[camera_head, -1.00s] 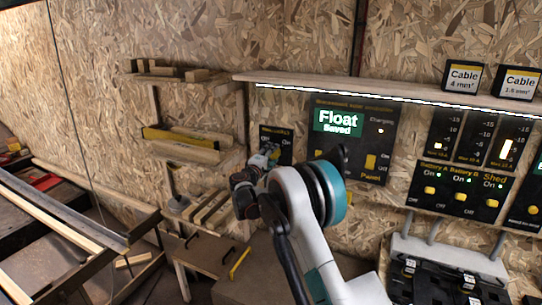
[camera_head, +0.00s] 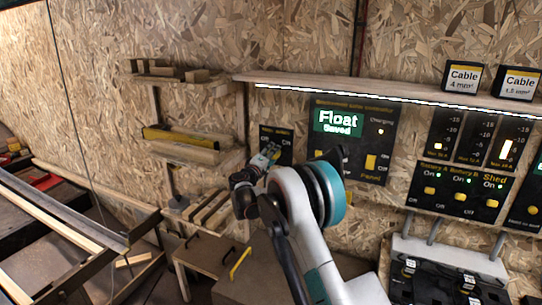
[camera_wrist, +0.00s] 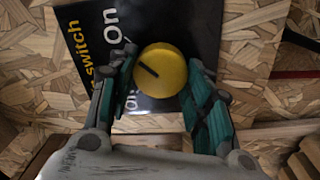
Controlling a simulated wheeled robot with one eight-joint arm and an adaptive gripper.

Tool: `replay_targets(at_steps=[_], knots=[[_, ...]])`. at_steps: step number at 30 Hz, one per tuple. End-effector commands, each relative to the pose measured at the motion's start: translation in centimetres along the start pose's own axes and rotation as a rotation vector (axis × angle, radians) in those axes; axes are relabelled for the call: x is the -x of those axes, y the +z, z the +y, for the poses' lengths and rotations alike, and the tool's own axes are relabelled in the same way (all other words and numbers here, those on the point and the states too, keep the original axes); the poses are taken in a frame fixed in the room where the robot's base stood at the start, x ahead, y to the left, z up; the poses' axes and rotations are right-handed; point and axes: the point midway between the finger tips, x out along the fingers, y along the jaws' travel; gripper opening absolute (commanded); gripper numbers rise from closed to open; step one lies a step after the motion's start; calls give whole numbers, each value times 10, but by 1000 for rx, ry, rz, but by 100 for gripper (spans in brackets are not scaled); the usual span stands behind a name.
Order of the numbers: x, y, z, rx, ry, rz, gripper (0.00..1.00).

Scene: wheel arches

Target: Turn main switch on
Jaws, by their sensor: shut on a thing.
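The main switch panel (camera_head: 284,138) is a small black plate on the chipboard wall, left of the larger Float display panel. In the wrist view the same panel (camera_wrist: 105,25) shows yellow "switch" lettering and a white "On". Its round yellow knob (camera_wrist: 164,68) has a black pointer line, slanted toward the upper left in that view. My gripper (camera_wrist: 161,75) has its green-padded fingers on both sides of the knob and is shut on it. In the head view my gripper (camera_head: 266,156) is at the panel's lower left and hides the knob.
A wooden shelf with a light strip (camera_head: 400,100) runs above the panels. The Float panel (camera_head: 350,150) is close on the right. Small wooden shelves (camera_head: 190,148) with a yellow level are on the left. A brown cabinet (camera_head: 225,262) stands below.

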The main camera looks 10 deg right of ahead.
Motion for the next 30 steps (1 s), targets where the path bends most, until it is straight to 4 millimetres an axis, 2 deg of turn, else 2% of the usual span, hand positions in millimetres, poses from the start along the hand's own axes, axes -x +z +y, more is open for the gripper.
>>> replay_targets(at_steps=[1,3,13,17,20,30], knots=[[0,2,-2,-3,-2,-3,50],[0,1,-1,-3,-2,-3,66],[0,0,-1,-1,-1,-1,66],[7,0,-1,-1,-1,0,66],[21,-1,0,-1,-1,1,66],[89,0,-1,-1,-2,1,66]])
